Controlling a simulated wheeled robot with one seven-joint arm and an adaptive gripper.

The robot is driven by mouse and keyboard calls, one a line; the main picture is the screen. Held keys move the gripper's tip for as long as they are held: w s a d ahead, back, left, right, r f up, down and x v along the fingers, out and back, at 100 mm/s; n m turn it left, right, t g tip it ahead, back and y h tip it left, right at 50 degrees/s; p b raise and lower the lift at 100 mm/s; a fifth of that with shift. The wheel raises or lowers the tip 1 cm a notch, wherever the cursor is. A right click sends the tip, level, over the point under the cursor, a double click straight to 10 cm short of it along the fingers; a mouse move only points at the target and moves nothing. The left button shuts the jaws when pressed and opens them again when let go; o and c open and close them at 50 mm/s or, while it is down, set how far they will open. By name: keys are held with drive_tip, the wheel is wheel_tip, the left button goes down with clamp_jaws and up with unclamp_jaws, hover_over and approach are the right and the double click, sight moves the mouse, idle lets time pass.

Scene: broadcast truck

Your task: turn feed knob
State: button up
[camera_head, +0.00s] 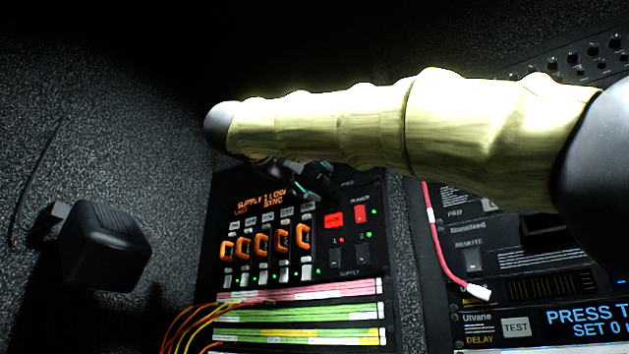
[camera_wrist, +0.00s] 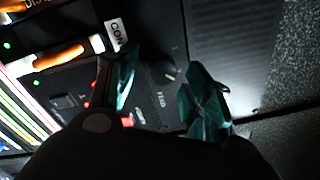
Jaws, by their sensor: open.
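The feed knob (camera_wrist: 168,73) shows in the wrist view as a small dark round knob with a pale mark, on a black panel (camera_wrist: 148,55) beside a small white label. In the wrist view my gripper (camera_wrist: 165,86) is open, with one teal fingertip to the left of the knob and one to its right. I cannot tell whether either finger touches it. In the head view my gripper (camera_head: 318,182) is at the top of the panel (camera_head: 350,262), above the red buttons. The knob cannot be made out there; my gripper and arm cover that area.
Red buttons (camera_head: 333,219) and a row of orange cable loops (camera_head: 262,243) sit below my gripper. Striped patch strips (camera_head: 300,313) with cables lie lower. A pink cable (camera_head: 440,240) hangs at right. A black box (camera_head: 105,245) sticks out at left.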

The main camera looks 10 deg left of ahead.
drive_tip(key=v, duration=1.1)
idle(0.3)
